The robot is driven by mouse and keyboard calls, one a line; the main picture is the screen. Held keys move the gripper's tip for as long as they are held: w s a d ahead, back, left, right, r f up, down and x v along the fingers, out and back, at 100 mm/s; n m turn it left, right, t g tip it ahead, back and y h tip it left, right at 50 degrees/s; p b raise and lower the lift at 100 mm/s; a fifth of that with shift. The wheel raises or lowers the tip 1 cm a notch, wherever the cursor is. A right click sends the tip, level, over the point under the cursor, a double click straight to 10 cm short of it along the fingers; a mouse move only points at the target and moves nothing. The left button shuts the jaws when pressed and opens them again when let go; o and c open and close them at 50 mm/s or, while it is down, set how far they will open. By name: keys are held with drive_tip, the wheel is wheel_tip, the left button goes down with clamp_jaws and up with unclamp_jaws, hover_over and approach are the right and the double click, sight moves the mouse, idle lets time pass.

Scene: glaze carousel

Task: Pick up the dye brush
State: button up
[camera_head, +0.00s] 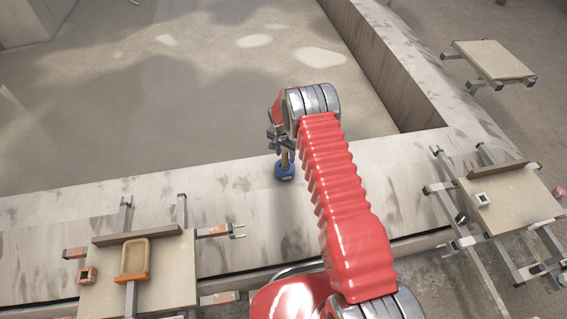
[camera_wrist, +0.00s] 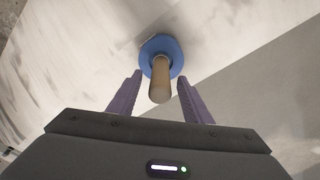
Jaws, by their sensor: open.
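The dye brush (camera_head: 285,172) has a blue base and a tan wooden handle. It stands upright on the pale stone ledge (camera_head: 240,190), near the middle of the head view. In the wrist view the dye brush (camera_wrist: 160,80) shows with its handle end toward the camera and the blue part behind it on the ledge. My gripper (camera_wrist: 158,95) is open, with one purple finger on each side of the handle and a gap on both sides. In the head view my gripper (camera_head: 280,142) is just above the brush and partly hides the handle.
Another board (camera_head: 510,205) with a small white block (camera_head: 482,199) is at right. The ledge around the brush is clear.

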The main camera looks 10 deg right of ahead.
drive_tip(key=shift+w+d+f, duration=0.1)
drive_tip(key=shift+w+f, duration=0.05)
drive_tip(key=shift+f, duration=0.85)
drive_tip(key=shift+c, duration=0.6)
drive_tip(key=c, duration=1)
drive_tip(key=shift+o, duration=0.2)
drive_tip(key=shift+r, duration=0.1)
wheel_tip(320, 180, up, 10)
drive_tip(key=shift+f, duration=0.2)
drive_tip(key=shift+r, duration=0.15)
